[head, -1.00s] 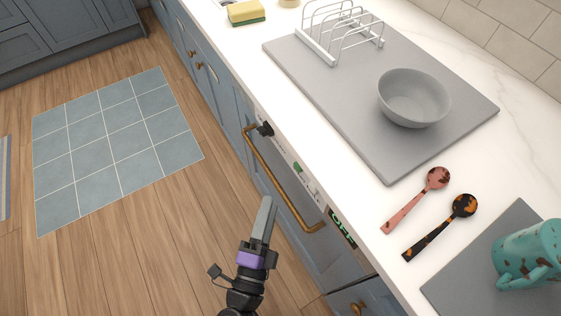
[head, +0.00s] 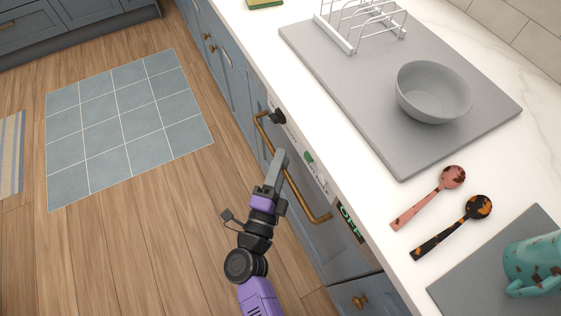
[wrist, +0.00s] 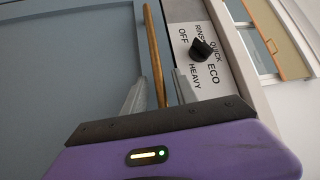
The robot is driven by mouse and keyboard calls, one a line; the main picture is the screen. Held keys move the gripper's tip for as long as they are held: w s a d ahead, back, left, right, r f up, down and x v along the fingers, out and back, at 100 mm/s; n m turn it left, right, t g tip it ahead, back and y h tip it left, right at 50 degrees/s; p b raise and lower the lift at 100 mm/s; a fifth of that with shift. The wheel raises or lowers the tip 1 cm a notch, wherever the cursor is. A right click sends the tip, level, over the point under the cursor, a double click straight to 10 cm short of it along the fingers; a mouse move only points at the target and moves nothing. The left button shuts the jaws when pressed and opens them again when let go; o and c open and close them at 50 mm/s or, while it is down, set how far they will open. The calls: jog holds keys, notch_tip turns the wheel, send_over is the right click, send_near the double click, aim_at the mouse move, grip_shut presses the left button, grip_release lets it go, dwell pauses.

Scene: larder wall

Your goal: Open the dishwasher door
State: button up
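The dishwasher door (head: 338,256) is a blue-grey front, shut flush under the counter. It also fills the left of the wrist view (wrist: 65,65). Its long brass bar handle (head: 310,205) runs along the top of the door. My gripper (head: 280,158) is at the handle, near its middle in the head view. In the wrist view the handle (wrist: 155,50) passes between my two spread fingers (wrist: 160,92), with gaps showing on both sides. The fingers look open and not closed on the bar. The head view does not show the far finger clearly.
A control strip with a black dial (wrist: 203,49) lies beside the handle, and a green OFF display (head: 350,222) shows. The wooden floor (head: 150,245) is clear.

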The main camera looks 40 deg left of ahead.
grip_shut()
dwell(1.3)
